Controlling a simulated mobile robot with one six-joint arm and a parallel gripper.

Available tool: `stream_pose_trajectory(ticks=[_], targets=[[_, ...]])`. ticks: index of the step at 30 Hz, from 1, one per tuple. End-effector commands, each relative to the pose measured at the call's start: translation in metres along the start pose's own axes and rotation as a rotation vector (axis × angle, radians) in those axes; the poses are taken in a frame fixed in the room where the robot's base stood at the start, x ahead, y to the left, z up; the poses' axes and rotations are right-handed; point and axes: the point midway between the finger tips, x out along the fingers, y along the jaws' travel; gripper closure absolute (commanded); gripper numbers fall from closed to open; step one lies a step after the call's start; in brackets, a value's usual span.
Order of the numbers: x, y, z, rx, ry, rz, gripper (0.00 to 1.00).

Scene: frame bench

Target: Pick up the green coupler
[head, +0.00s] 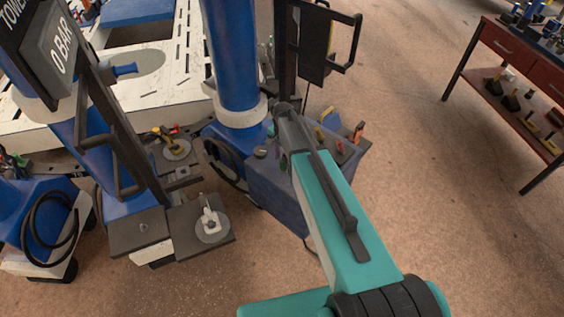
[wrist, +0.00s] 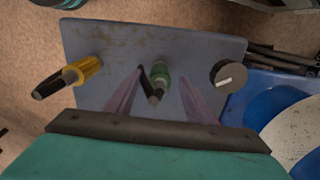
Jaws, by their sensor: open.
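The green coupler (wrist: 161,76), with a dark end, is on a worn blue-grey panel (wrist: 118,42) in the wrist view. My gripper (wrist: 160,72) is open, with its two pale purplish fingers on either side of the coupler. A gap shows between each finger and the coupler; I cannot tell the height of the fingertips over the panel. In the head view my arm reaches over the blue cart, and its links hide the fingers there.
A yellow coupler (wrist: 82,71) with a black end is left of the green one. A dark round knob (wrist: 228,75) is close on the right. Blue column (head: 232,60) and black upright frame (head: 317,45) stand near my arm. Open floor (head: 430,170) lies to the right.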

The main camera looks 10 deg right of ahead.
Motion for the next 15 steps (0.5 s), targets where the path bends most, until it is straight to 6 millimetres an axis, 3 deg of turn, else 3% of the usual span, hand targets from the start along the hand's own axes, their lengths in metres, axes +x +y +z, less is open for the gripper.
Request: stream_pose_trajectory(ticks=[6,15], targets=[[0.0118,0.0000,-0.0005,0.000,0.000,0.000,0.51],[0.0129,0.0004,-0.0007,0.001,0.000,0.000,0.51]])
